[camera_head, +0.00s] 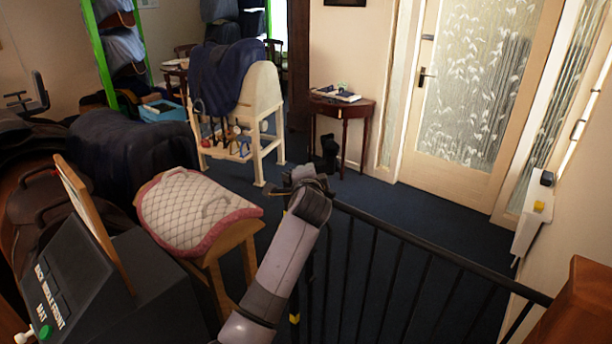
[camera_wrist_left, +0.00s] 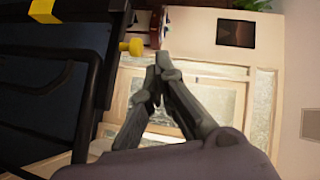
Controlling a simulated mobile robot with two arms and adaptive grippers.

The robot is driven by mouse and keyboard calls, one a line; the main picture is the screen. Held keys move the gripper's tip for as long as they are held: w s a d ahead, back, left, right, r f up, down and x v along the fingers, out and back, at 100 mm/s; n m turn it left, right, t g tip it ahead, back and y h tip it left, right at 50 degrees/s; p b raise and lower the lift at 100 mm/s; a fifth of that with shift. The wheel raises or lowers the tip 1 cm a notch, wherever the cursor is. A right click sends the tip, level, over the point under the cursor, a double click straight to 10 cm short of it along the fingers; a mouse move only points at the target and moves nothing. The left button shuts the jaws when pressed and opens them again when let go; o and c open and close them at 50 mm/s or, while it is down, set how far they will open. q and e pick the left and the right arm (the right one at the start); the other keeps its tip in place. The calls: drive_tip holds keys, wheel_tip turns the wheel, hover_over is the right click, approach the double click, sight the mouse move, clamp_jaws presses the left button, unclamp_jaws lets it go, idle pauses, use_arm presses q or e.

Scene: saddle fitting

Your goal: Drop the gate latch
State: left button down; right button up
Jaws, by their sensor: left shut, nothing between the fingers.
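The black barred gate (camera_head: 430,247) runs from behind my left arm toward the lower right. Small yellow parts (camera_head: 295,318) show on its dark upright beside my forearm. In the left wrist view, the dark gate frame (camera_wrist_left: 85,95) fills the left side, with a yellow knob (camera_wrist_left: 132,46) on its edge and a yellow band (camera_wrist_left: 42,12) at the top. I cannot tell for sure which part is the latch. My left gripper (camera_head: 312,178) is shut and empty above the gate's near end. Its fingertips (camera_wrist_left: 158,62) are close to the knob, apparently apart from it. My right gripper is out of view.
A quilted saddle pad (camera_head: 198,207) lies on a wooden stand left of my arm. A dark control box (camera_head: 65,285) is at lower left. A cream saddle rack (camera_head: 262,92) stands behind. A wooden post (camera_head: 580,300) is at lower right.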

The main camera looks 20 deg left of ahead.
use_arm(q)
drive_tip(key=v, duration=0.3)
idle(0.6)
